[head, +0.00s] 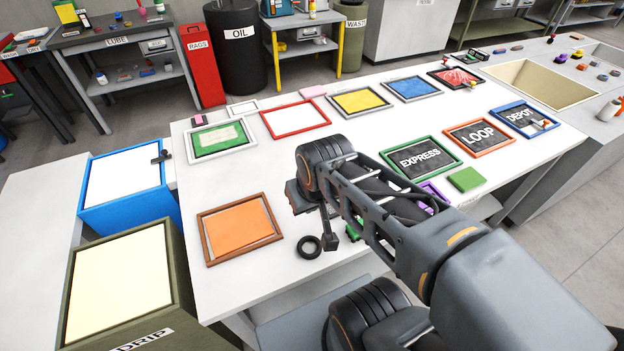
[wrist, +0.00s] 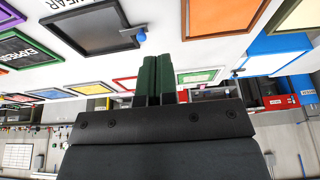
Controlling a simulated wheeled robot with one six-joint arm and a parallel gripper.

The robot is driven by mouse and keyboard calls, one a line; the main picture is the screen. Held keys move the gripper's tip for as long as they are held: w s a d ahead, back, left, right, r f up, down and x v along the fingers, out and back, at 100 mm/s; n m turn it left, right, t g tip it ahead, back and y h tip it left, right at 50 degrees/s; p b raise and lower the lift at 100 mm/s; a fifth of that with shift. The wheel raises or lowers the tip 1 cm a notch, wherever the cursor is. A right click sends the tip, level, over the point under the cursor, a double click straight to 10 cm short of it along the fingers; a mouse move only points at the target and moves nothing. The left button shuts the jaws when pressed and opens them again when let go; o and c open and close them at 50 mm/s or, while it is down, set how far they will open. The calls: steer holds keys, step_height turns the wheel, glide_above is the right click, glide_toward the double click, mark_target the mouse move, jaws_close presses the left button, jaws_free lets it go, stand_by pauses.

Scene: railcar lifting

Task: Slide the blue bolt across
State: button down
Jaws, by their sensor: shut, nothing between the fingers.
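My gripper (wrist: 157,58) shows as two dark green fingers side by side, shut and empty. The blue piece lies beyond and slightly left of the fingertips in the picture, with no clear contact. How far apart they are in depth I cannot tell. In the head view my arm hides this panel and most of my gripper.
A blue box (head: 125,187) with a black latch (head: 161,156) stands left.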

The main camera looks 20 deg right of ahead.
steer(key=w+d+f+m+g+y+b, duration=0.1)
steer(key=w+d+f+m+y+b, duration=0.1)
steer(key=w+d+f+m+y, duration=0.2)
steer(key=w+d+f+m+g+y+b, duration=0.1)
steer(key=w+d+f+m+y, duration=0.3)
steer(key=w+d+m, duration=0.7)
steer(key=d+f+m+b, duration=0.1)
steer(key=d+f+m, duration=0.1)
steer(key=d+m, duration=0.2)
steer(key=shift+w+d+f+m, duration=0.2)
steer(key=shift+d+m, duration=0.2)
steer(key=shift+d, duration=0.55)
steer(key=shift+a+f, duration=0.1)
steer(key=x, duration=0.9)
steer(key=shift+s+a+f, duration=0.1)
steer(key=shift+s+a, duration=0.1)
steer(key=shift+s, duration=0.05)
steer(key=a, duration=0.3)
steer(key=shift+w+f+p, duration=0.25)
steer(key=shift+f+p, duration=0.1)
steer(key=shift+w+a+f, duration=0.1)
steer(key=shift+a+f, duration=0.05)
steer(key=shift+a, duration=0.4)
